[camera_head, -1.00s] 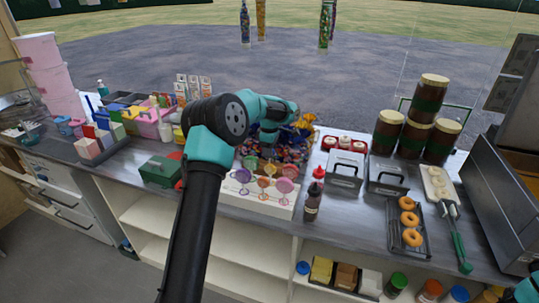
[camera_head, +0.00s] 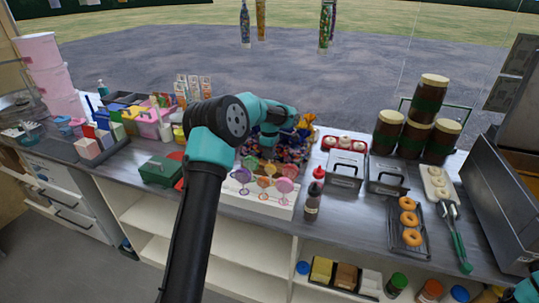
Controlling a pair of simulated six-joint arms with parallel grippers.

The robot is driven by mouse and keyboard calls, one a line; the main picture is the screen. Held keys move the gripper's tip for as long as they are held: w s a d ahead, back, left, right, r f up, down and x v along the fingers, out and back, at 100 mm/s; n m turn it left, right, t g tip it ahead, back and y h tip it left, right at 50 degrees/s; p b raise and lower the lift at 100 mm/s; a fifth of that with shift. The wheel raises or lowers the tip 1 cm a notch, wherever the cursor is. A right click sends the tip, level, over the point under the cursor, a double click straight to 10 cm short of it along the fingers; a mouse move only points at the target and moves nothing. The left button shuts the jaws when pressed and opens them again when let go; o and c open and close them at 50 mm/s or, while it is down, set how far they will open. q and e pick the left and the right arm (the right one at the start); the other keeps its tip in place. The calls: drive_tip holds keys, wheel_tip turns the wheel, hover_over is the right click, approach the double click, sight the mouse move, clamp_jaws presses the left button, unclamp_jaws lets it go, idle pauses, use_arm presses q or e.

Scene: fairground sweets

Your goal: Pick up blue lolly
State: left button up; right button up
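Several round lollies stand in a white stepped stand (camera_head: 258,205) on the counter. I make out a purple lolly (camera_head: 242,175), an orange lolly (camera_head: 264,182) and a pink lolly (camera_head: 285,185) in front, with green, reddish and pink ones behind. I cannot clearly pick out a blue lolly. My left gripper (camera_head: 267,149) points down just behind the stand, over the heap of wrapped sweets. Its fingers are small and dark against the sweets, so I cannot tell whether they are open. My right gripper is out of view; a bit of my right arm shows at the lower right edge.
Colourful wrapped sweets (camera_head: 293,148) lie behind the stand. A dark sauce bottle (camera_head: 312,203) and a red-capped bottle (camera_head: 319,174) stand close to its right. A green box (camera_head: 161,170) is to its left. Doughnuts (camera_head: 408,219) lie on a rack further right.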

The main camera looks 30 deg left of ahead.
use_arm(q)
clamp_jaws()
drive_tip(key=shift+r, duration=0.15)
wheel_tip(320, 180, up, 10)
drive_tip(key=shift+f, duration=0.1)
idle(0.4)
idle(0.4)
